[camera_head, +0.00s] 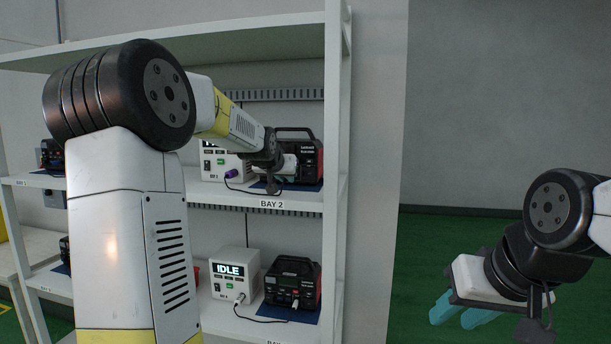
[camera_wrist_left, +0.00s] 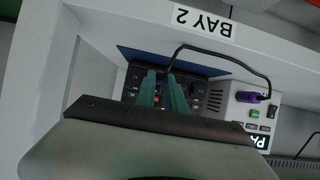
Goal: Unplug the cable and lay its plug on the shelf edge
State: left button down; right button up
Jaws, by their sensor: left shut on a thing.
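The black power station (camera_head: 307,157) stands on the BAY 2 shelf and shows upside down in the left wrist view (camera_wrist_left: 205,80). A black cable (camera_wrist_left: 228,54) runs from a purple plug (camera_wrist_left: 250,97) in the white unit (camera_wrist_left: 268,113) to the power station's front. My left gripper (camera_wrist_left: 161,82) is shut on the cable's end at that front. The plug in it is mostly hidden by the fingers, so I cannot tell whether it is seated. The shelf edge (camera_head: 228,197) runs below, labelled BAY 2. My right gripper (camera_head: 460,312) is open and empty, away from the shelf.
On the lower shelf a white unit reading IDLE (camera_head: 236,262) stands beside another black power station (camera_head: 296,268), joined by a cable. The shelf's upright post (camera_head: 333,120) is just right of my left gripper. The floor at right (camera_head: 420,260) is clear.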

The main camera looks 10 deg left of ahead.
aim_at(284, 198)
pick_arm(q)
jog(key=shift+s, duration=1)
jog(key=shift+f, duration=0.45)
jog(key=shift+f, duration=0.3)
jog(key=shift+f, duration=0.3)
jog(key=shift+f, duration=0.35)
jog(key=shift+a+f, duration=0.1)
jog(key=shift+f, duration=0.35)
jog(key=c, duration=1.3)
grip_release()
jog(key=shift+c, duration=0.2)
